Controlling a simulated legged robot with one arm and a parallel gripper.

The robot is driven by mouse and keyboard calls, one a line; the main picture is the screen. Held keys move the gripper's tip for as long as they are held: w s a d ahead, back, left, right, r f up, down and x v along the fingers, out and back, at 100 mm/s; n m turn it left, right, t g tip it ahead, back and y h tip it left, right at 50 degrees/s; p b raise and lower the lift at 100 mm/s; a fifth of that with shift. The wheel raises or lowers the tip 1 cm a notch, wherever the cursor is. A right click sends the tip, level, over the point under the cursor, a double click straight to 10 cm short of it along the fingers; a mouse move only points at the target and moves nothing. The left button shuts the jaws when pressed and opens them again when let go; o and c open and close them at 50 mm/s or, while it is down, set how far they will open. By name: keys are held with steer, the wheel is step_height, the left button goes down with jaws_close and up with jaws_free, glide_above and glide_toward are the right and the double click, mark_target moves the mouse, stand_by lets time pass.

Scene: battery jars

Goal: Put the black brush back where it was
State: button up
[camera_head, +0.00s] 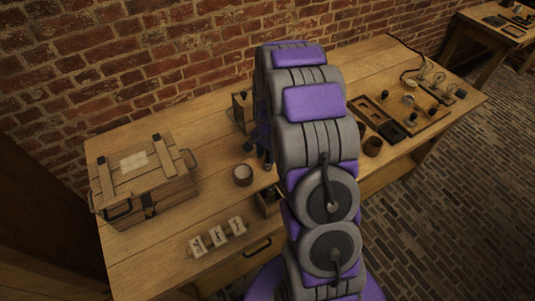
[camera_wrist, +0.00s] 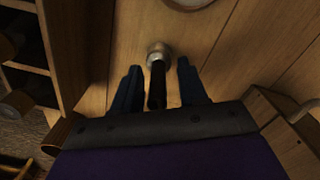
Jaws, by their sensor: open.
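In the wrist view, my gripper (camera_wrist: 158,85) is open, with its two dark blue fingers apart. Between them is a thin black shaft (camera_wrist: 157,88) with a pale, rounded end (camera_wrist: 158,54); it may be the black brush, but I cannot tell for sure. Gaps show between it and both fingers. In the head view, my gripper (camera_head: 264,153) is low over the middle of the table, largely hidden by my arm. I cannot make out the brush there.
A wooden chest (camera_head: 145,185) stands on the table (camera_head: 135,252) at left. A small round jar (camera_head: 243,175), a small wooden box (camera_head: 268,202) and white numbered blocks (camera_head: 217,236) are nearby. A wooden tray (camera_head: 385,117) lies at right. A wooden shelf (camera_wrist: 65,50) stands left of my gripper.

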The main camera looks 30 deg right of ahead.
steer(key=r+p, duration=0.1)
steer(key=r, duration=0.3)
steer(key=r+p, duration=0.1)
steer(key=r, duration=0.2)
steer(key=r+p, duration=0.1)
steer(key=r, duration=0.3)
steer(key=shift+w+d+r, duration=0.15)
steer(key=shift+d+r, duration=0.15)
steer(key=shift+d, duration=0.1)
steer(key=s+a+r+n+g, duration=0.1)
steer(key=s+a+r+n, duration=0.4)
steer(key=s, duration=0.4)
steer(key=s+a+r+n, duration=0.2)
steer(key=s+a+r, duration=0.5)
steer(key=s+r, duration=0.15)
steer(key=s+a+n, duration=0.2)
steer(key=s+n, duration=0.3)
steer(key=s, duration=1)
steer(key=shift+a+r+g, duration=0.3)
steer(key=shift+a, duration=0.05)
steer(key=shift+a, duration=0.1)
